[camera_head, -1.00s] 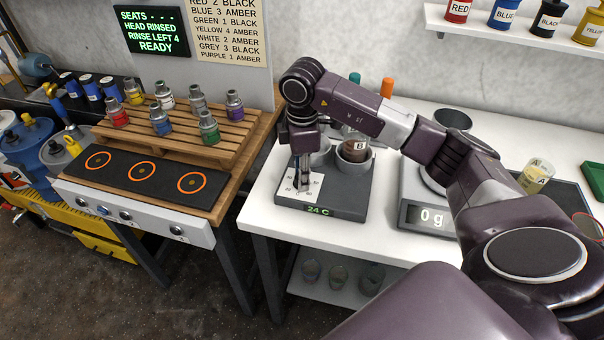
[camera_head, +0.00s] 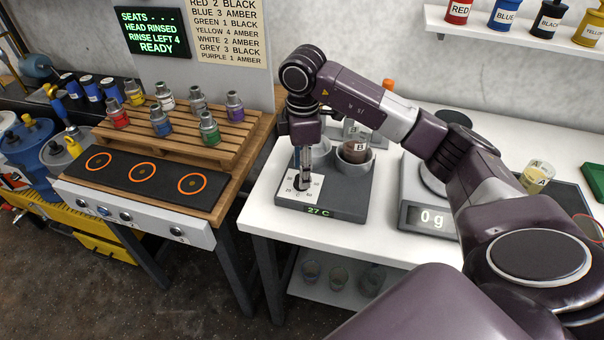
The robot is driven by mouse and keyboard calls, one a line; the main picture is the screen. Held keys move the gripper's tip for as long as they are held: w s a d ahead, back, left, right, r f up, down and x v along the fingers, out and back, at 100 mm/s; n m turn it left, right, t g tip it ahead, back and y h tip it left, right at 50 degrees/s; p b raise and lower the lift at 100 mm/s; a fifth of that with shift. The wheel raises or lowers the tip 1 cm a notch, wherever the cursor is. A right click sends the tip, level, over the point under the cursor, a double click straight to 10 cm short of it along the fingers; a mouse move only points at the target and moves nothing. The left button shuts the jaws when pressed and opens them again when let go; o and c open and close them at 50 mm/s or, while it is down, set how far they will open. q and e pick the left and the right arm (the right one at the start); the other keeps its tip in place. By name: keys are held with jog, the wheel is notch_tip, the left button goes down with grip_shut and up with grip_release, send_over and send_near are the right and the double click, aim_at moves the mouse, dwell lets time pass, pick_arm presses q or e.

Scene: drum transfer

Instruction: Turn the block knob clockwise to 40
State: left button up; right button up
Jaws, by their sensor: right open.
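The heating block (camera_head: 355,200) is a dark grey unit on the white bench, with a green display (camera_head: 320,211) that reads 27 C. Its knob (camera_head: 301,185) is a small dark disc on a white dial plate (camera_head: 312,194) with printed marks at the block's left front. Where the knob points is too small to tell. My right gripper (camera_head: 304,179) points straight down over the knob, open, its fingertips at or just above it. I cannot tell whether they touch it. A brown bottle marked B (camera_head: 355,152) sits in a cup at the back of the block. My left gripper is not in view.
A scale (camera_head: 430,217) reading 0 g stands right of the block. A wooden rack (camera_head: 180,140) with several small jars and a black mat with orange rings (camera_head: 142,172) are on the left. My right arm spans the bench above the scale.

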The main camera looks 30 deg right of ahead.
notch_tip(320, 180, up, 10)
jog(key=shift+s+f, duration=0.15)
jog(key=shift+f, duration=0.05)
jog(key=shift+f, duration=0.1)
dwell(0.5)
